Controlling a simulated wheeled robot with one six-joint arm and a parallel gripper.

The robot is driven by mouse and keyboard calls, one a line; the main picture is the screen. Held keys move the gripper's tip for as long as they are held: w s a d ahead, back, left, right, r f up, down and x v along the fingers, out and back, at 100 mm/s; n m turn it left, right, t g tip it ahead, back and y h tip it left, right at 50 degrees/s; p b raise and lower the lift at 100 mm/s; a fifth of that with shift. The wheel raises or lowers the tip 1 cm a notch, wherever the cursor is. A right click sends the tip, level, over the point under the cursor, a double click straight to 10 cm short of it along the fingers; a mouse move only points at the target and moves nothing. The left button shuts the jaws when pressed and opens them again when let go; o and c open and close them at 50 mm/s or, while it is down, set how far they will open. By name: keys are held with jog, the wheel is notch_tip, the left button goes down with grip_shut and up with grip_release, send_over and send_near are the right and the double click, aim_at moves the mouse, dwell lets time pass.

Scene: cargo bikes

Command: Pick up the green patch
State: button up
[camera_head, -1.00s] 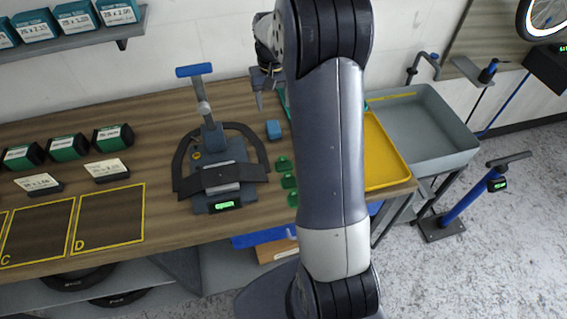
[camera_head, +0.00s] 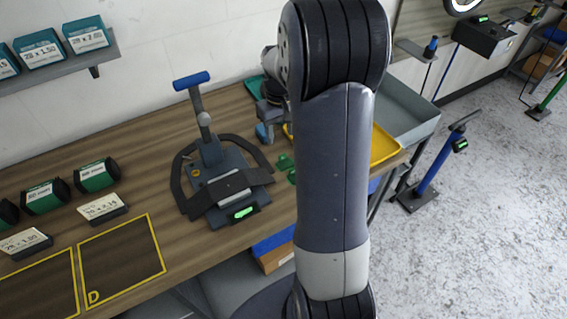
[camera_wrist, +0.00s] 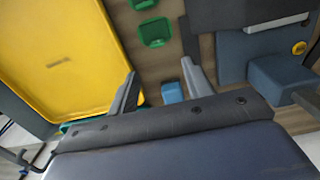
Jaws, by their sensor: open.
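Small green patches lie on the wooden bench in a row. In the head view one green patch (camera_head: 285,162) shows just left of my arm, with part of another (camera_head: 292,177) beside it. In the wrist view a green patch (camera_wrist: 155,32) lies ahead of my fingers, and a second (camera_wrist: 142,4) is cut by the top edge. My gripper (camera_wrist: 160,82) is open and empty, its two fingers apart. A blue block (camera_wrist: 172,92) lies between and below the fingers. In the head view my gripper (camera_head: 268,128) is partly hidden by my arm.
A yellow tray (camera_wrist: 60,60) lies left of my fingers in the wrist view. A grey clamp stand (camera_head: 215,180) with a blue handle stands left of the patches.

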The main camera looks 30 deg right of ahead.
aim_at(283, 155)
notch_tip(283, 155, down, 3)
jog(key=shift+r, duration=0.1)
jog(key=f, duration=0.2)
jog(key=s+f+p, duration=0.1)
jog(key=f, duration=0.1)
jog(key=shift+d, duration=0.1)
jog(key=shift+f, duration=0.55)
jog(key=shift+c, duration=0.6)
jog(key=c, duration=0.7)
